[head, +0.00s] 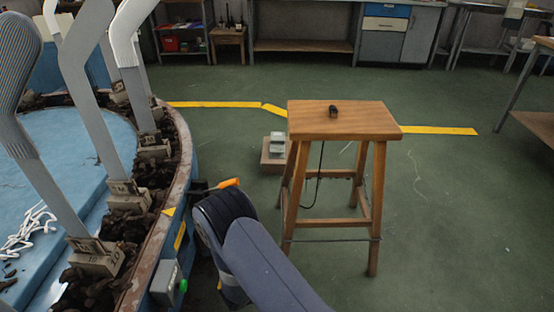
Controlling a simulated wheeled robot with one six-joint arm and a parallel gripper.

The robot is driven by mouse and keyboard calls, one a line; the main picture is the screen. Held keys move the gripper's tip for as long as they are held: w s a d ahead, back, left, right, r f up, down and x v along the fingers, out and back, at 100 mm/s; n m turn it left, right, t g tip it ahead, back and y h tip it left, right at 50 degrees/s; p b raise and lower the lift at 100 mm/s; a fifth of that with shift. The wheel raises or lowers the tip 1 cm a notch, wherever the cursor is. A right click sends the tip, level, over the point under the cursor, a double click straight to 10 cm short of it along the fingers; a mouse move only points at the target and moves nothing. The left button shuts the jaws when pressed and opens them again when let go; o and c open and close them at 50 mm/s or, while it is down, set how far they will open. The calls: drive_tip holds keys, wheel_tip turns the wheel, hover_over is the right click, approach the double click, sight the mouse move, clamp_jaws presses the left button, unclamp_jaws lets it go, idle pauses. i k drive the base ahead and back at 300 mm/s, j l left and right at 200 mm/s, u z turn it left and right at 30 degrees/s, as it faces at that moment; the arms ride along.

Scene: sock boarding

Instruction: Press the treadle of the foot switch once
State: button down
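A small grey, pedal-like unit (277,143), which looks like the foot switch, sits on a low brown block (273,163) on the green floor, just left of the stool. Its treadle is too small to make out in detail. My dark arm reaches in from the bottom middle, between the round machine and the stool.
A wooden stool (345,121) with a small black object (333,111) on top stands right of the foot switch. A round machine (180,190) with grey sock boards fills the left. Floor beyond the stool is mostly clear.

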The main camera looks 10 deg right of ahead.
sight(274, 148)
drive_tip(key=i+l+z, duration=0.1)
drive_tip(key=l+z, duration=0.25)
drive_tip(key=i+l+z, duration=0.1)
drive_tip(key=l+z, duration=0.3)
drive_tip(key=i+l+z, duration=0.2)
drive_tip(key=l+z, duration=0.15)
drive_tip(key=i+l+z, duration=0.7)
drive_tip(key=i+l, duration=0.4)
drive_tip(key=i, duration=0.15)
drive_tip(key=i+j+u, duration=0.15)
drive_tip(key=i+u, duration=0.75)
drive_tip(key=i+l+u, duration=0.15)
drive_tip(key=i+u, duration=0.55)
drive_tip(key=i, duration=0.6)
drive_tip(key=i+u, duration=0.25)
drive_tip(key=i, duration=0.65)
drive_tip(key=i+j+u, duration=0.1)
drive_tip(key=i+u, duration=0.95)
drive_tip(key=u, duration=0.15)
drive_tip(key=i+l+u, duration=0.25)
drive_tip(key=u, duration=0.2)
drive_tip(key=i+j+u, duration=0.2)
drive_tip(key=i+u, duration=0.9)
